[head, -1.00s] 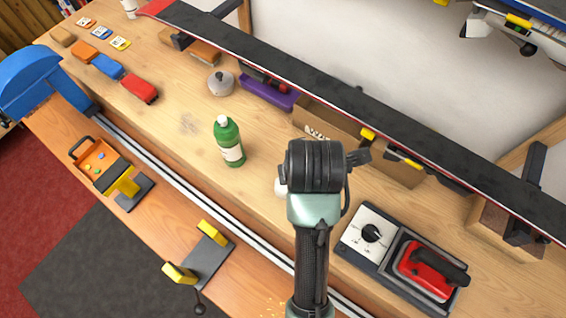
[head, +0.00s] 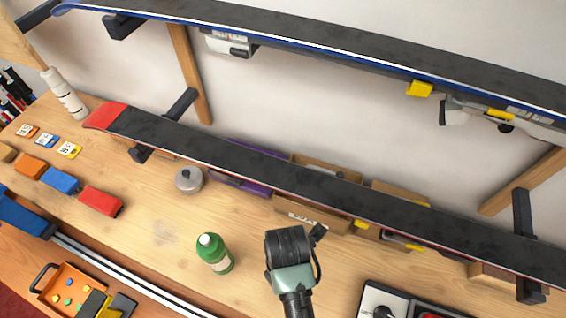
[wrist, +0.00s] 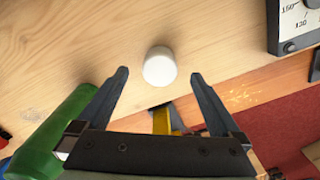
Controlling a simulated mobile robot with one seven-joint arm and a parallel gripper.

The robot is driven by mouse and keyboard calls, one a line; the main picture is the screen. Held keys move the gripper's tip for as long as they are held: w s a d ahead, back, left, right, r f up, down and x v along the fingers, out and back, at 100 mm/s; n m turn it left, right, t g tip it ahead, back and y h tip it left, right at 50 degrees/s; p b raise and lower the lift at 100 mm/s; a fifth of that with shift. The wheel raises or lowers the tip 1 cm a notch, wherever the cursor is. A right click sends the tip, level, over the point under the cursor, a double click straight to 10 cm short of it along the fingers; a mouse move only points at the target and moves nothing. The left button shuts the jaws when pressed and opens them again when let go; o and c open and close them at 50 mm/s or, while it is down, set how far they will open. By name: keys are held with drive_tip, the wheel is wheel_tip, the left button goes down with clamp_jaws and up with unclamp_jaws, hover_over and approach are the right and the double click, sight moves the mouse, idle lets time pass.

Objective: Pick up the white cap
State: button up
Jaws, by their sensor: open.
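The white cap (wrist: 160,66) is a small round piece on the wooden bench top in the wrist view. It lies just ahead of my gripper (wrist: 160,76), centred between the two dark fingertips. My fingers are spread apart with nothing held between them. In the head view my arm hides the cap and the fingers cannot be made out.
A green bottle (head: 215,254) with a white top stands on the bench; it also shows left of my gripper in the wrist view (wrist: 50,130). A control box (wrist: 297,25) is at the right. A red-edged ski (head: 300,172) hangs above the bench's back.

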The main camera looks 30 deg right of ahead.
drive_tip(key=shift+s+a+f+p, duration=0.1)
drive_tip(key=shift+f+p, duration=0.15)
drive_tip(key=shift+f, duration=0.7)
drive_tip(key=shift+w+a+f+p, duration=0.1)
drive_tip(key=shift+f+p, duration=0.15)
drive_tip(key=shift+f, duration=0.7)
drive_tip(key=shift+s+a+f+p, duration=0.1)
drive_tip(key=shift+f+p, duration=0.15)
drive_tip(key=shift+f, duration=0.7)
drive_tip(key=c, duration=0.8)
